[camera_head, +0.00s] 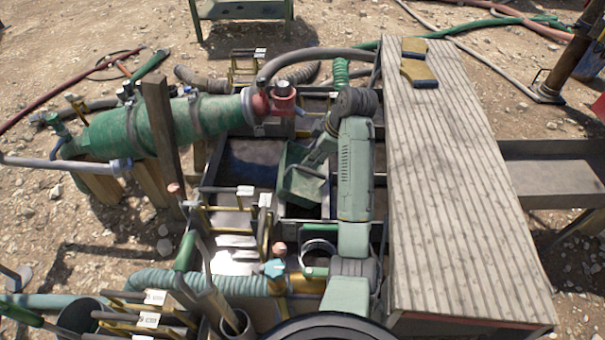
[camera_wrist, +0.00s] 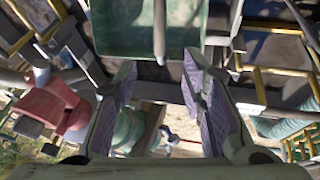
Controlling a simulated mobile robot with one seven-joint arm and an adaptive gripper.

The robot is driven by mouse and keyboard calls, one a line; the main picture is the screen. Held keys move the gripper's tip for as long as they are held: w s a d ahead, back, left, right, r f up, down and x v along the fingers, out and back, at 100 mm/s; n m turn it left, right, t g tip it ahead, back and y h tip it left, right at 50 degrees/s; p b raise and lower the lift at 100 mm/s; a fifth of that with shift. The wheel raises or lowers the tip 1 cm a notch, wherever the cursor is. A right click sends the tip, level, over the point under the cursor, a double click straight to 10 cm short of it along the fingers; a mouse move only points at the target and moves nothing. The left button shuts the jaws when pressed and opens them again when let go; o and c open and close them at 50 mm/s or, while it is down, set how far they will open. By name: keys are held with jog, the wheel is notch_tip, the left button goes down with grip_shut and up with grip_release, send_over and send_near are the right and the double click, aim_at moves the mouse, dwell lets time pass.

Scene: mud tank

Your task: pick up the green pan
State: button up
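A broad green panel (camera_wrist: 130,30), which looks like the green pan, fills the top middle of the wrist view, with a thin grey bar across it. My gripper (camera_wrist: 160,75) is open, its two purple-padded fingers apart with nothing gripped between them. The panel's straight lower edge lies near the fingertips. I cannot tell whether they touch. In the head view, a green, tray-like shape (camera_head: 303,188) is over the tank below my bent arm. My arm hides part of it, and I cannot separate it clearly from my gripper there.
A large green cylinder (camera_head: 155,128) with a red valve (camera_head: 283,97) lies left of my arm. A wooden-slatted top (camera_head: 440,180) runs along the right, with yellow-brown pads (camera_head: 418,72). Yellow frames (camera_head: 235,222) and a ribbed hose (camera_head: 200,282) crowd the near left.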

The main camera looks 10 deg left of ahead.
aim_at(301, 167)
jog(key=x, duration=0.5)
jog(key=shift+s+a+f, duration=0.1)
jog(key=shift+f, duration=0.15)
jog(key=shift+p+x, duration=0.7)
jog(key=shift+x, duration=2)
jog(key=shift+a, duration=0.15)
jog(key=shift+c, duration=0.3)
grip_shut()
jog(key=shift+r, duration=0.1)
